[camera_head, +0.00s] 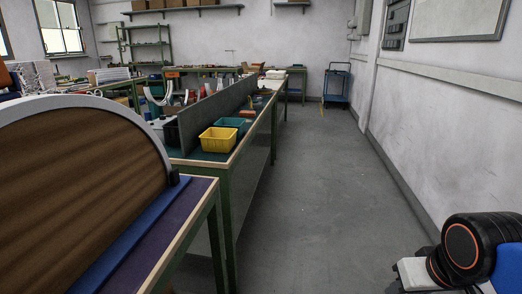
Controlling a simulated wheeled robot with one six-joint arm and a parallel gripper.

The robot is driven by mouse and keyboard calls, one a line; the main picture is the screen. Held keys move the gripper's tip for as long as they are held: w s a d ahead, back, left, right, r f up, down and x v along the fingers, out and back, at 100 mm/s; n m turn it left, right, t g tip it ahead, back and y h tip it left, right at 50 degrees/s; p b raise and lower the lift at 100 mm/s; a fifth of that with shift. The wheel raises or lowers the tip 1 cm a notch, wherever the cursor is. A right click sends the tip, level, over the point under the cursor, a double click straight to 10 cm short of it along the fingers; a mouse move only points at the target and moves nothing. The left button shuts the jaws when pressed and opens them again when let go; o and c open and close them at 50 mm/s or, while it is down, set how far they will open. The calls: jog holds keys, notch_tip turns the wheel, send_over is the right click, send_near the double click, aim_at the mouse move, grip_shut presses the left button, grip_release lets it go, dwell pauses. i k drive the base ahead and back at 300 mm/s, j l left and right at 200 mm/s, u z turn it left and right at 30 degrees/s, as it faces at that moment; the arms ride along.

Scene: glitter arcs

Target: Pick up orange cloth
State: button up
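I cannot make out an orange cloth for certain. A small orange shape (171,74) shows far off on the workbench, too small to identify. Another orange patch is cut off at the far left edge, behind the large brown panel. My gripper is not in view.
A brown curved panel with a pale rim (70,101) fills the near left, on a table (185,222). A long green workbench (232,163) carries a yellow bin (218,140) and a teal bin (231,122). The grey floor aisle (320,200) is clear, with a blue cart (336,85) beyond.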

aim_at(245, 113)
jog(key=i+l+u, duration=0.35)
jog(key=i+l, duration=0.15)
jog(key=i, duration=0.35)
jog(key=i+l+u, duration=0.4)
jog(key=i+l, duration=0.35)
